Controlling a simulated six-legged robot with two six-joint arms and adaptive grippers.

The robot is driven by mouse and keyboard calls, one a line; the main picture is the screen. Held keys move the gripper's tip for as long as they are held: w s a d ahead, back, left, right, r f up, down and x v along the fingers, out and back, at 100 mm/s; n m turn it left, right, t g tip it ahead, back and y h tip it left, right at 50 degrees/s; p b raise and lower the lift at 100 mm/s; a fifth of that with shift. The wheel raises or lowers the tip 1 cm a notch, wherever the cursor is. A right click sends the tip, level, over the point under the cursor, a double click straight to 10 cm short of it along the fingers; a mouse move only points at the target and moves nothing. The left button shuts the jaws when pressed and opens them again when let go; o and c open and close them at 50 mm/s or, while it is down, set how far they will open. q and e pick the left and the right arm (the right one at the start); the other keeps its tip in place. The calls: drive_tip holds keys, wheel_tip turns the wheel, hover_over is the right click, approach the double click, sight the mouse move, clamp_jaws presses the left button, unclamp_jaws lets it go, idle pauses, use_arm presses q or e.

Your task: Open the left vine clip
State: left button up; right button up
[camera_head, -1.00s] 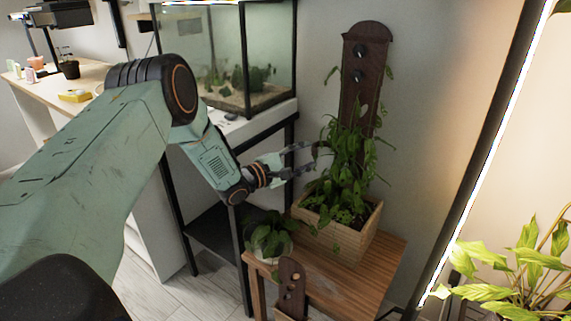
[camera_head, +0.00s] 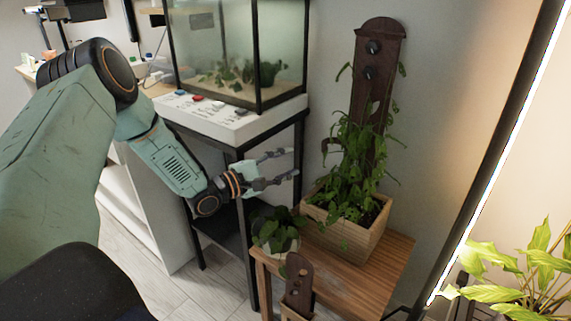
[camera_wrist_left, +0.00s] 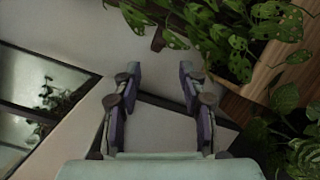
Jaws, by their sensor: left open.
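A dark brown hook-shaped piece, which looks like the left vine clip (camera_head: 330,146), sticks out left of the tall dark wooden board (camera_head: 378,50) among the vine leaves. A brown piece also shows at the top of the left wrist view (camera_wrist_left: 157,38), partly behind leaves. I cannot tell for sure whether the clip is open. The vine (camera_head: 350,165) climbs the board from a wooden planter box (camera_head: 345,236). My left gripper (camera_head: 288,167) is open and empty, left of the clip and a little below it, clear of the leaves. My right gripper is not in view.
The planter stands on a wooden table (camera_head: 385,262) with a small potted plant (camera_head: 275,232) at its left. A glass tank (camera_head: 235,55) on a black-legged stand is close behind my left gripper. A lamp pole and a leafy plant (camera_head: 510,275) are at right.

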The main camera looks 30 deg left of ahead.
use_arm(q)
drive_tip(key=shift+c, duration=0.7)
drive_tip(key=d+p, duration=0.3)
drive_tip(key=d+m+g+p, duration=0.1)
drive_tip(key=d+p, duration=0.2)
drive_tip(key=d, duration=0.1)
drive_tip(key=d+r+g+p, duration=0.1)
drive_tip(key=d+p, duration=0.2)
drive_tip(key=shift+s+d+r+m+h, duration=0.1)
drive_tip(key=shift+s+d+m+h, duration=0.2)
drive_tip(key=shift+s, duration=0.1)
clamp_jaws()
drive_tip(key=m+y+p, duration=0.6)
drive_tip(key=m+y, duration=0.4)
drive_tip(key=m, duration=0.5)
approach(324, 150)
drive_tip(key=shift+t, duration=0.4)
drive_tip(key=b+x, duration=0.1)
drive_tip(key=x, duration=0.1)
drive_tip(key=b+x, duration=0.1)
drive_tip(key=x, duration=0.1)
drive_tip(key=b+x, duration=0.1)
drive_tip(key=x, duration=0.1)
drive_tip(key=shift+w+a+f, duration=0.1)
drive_tip(key=shift+w+f, duration=0.2)
drive_tip(key=shift+f, duration=0.15)
